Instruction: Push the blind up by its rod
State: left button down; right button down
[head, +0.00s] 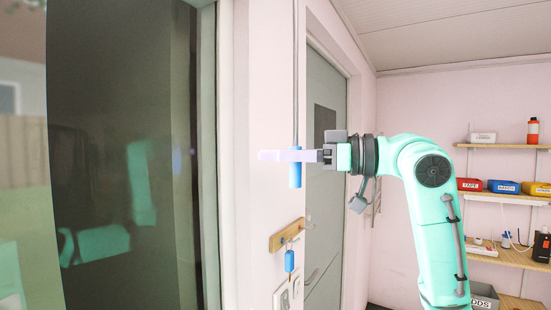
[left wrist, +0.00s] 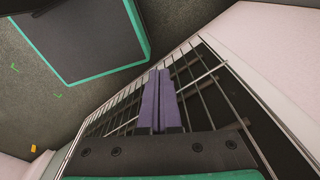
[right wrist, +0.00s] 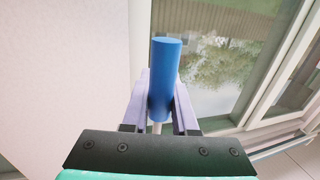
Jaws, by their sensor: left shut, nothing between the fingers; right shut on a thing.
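The thin grey rod (head: 295,70) hangs down in front of the pink wall, with a blue cylindrical handle (head: 295,178) at its lower end. My right gripper (head: 270,155) is shut on the blue handle, with its pale lilac fingers across the handle's upper part. In the right wrist view the handle (right wrist: 165,65) stands between the two fingers. A dark panel (head: 120,90) fills the window area at the left; I cannot tell whether it is blind or glass. My left gripper (left wrist: 157,75) is shut and empty, seen only in its wrist view.
A wooden key board (head: 287,235) with a blue tag hangs below the handle, above wall switches (head: 287,292). A grey door (head: 322,190) is behind. Shelves (head: 500,196) with boxes stand at right. A wire rack (left wrist: 205,85) lies below my left gripper.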

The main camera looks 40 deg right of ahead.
jog(key=shift+s+d+r+t, duration=0.1)
jog(key=shift+d+r+t, duration=0.05)
jog(key=shift+r+t, duration=0.2)
jog(key=c, duration=0.8)
grip_release()
jog(key=shift+o, duration=0.5)
jog(key=shift+f, duration=0.1)
jog(key=b+v, duration=0.4)
jog(key=v, duration=1)
jog(key=shift+r, duration=0.25)
jog(key=shift+s+d, duration=0.15)
